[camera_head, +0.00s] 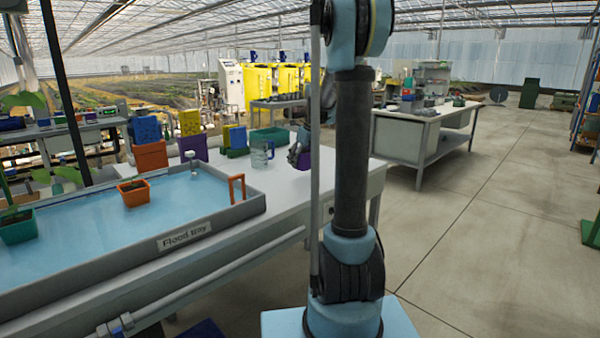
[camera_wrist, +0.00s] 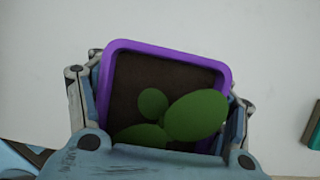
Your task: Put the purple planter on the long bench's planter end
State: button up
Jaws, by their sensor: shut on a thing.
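The purple planter (camera_wrist: 168,47), with dark soil and green leaves, sits between the fingers of my gripper (camera_wrist: 165,115) in the wrist view. The fingers are shut on its two sides. In the head view a bit of the planter (camera_head: 304,160) shows by my gripper (camera_head: 296,153), partly hidden by my arm. It is over or on the right end of the long bench's white top (camera_head: 262,185); I cannot tell whether it touches. The wrist view shows plain white surface around the planter.
The flood tray (camera_head: 228,212) fills the bench's left part, with an orange planter (camera_head: 133,193) and a teal planter (camera_head: 18,228) in it. A clear jug (camera_head: 261,155), a green tray (camera_head: 269,136) and coloured bins stand behind. Another bench (camera_head: 405,135) is at back right.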

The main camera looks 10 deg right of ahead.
aim_at(301, 178)
jog(key=shift+f, duration=2.45)
jog(key=o, duration=1.3)
